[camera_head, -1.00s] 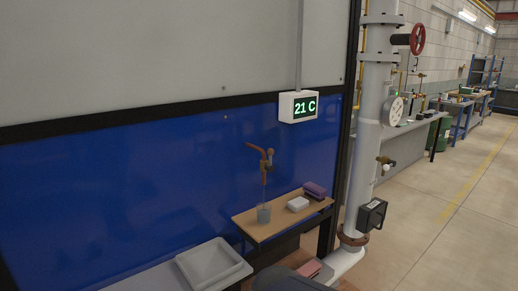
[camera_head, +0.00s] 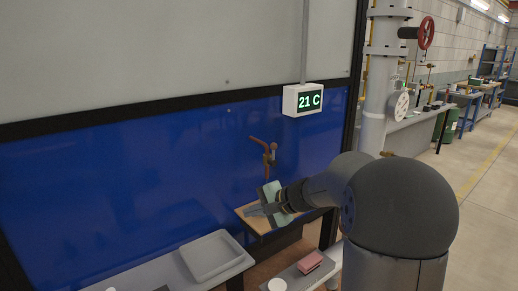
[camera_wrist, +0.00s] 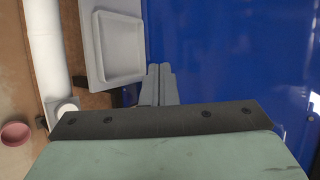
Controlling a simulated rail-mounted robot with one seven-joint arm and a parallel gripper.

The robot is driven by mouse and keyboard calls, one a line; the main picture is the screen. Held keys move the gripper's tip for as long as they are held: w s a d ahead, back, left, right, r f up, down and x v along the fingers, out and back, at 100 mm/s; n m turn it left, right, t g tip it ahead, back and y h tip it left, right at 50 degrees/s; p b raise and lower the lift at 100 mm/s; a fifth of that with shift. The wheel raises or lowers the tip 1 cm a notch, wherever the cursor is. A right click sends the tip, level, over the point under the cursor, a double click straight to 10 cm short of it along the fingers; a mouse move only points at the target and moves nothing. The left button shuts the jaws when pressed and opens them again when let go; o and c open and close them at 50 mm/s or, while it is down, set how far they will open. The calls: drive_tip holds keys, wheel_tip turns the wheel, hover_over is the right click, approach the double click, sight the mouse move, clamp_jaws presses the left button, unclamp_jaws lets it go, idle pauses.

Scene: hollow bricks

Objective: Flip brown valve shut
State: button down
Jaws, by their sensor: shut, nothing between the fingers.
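The brown valve (camera_head: 266,152) is mounted on the blue wall panel in the head view, above a small wooden shelf. Its lever points up and to the left, and its spout hangs down. My gripper (camera_head: 250,210) is below the valve, in front of the shelf, with its fingers pointing left. It is apart from the valve. In the wrist view the fingers (camera_wrist: 158,72) are together and empty. The valve does not show in the wrist view.
A grey tray (camera_head: 210,256), also in the wrist view (camera_wrist: 91,50), lies at lower left. A pink block (camera_head: 310,262) sits lower right. A display (camera_head: 303,100) hangs above. The wall left of the valve is clear.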

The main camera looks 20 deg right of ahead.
sight(273, 155)
drive_tip(key=w+d+r+m+t+h, duration=0.1)
drive_tip(key=w+d+m+t, duration=0.2)
drive_tip(key=d, duration=0.5)
drive_tip(key=w+d+r+m+t+h, duration=0.1)
drive_tip(key=w+d+r+m+t, duration=0.1)
drive_tip(key=d, duration=0.6)
drive_tip(key=w+d+r+m+t+h, duration=0.1)
drive_tip(key=w+d+m+t, duration=0.3)
drive_tip(key=d, duration=0.4)
drive_tip(key=shift+w+d+r+m+h+p, duration=0.3)
drive_tip(key=shift+w+r+h+p, duration=0.15)
drive_tip(key=shift+w+r, duration=0.35)
drive_tip(key=shift+a, duration=0.1)
drive_tip(key=w+a+r+p, duration=0.1)
drive_tip(key=w+a+p, duration=0.5)
drive_tip(key=w, duration=0.3)
drive_tip(key=shift+w+r, duration=0.2)
drive_tip(key=shift+w, duration=0.2)
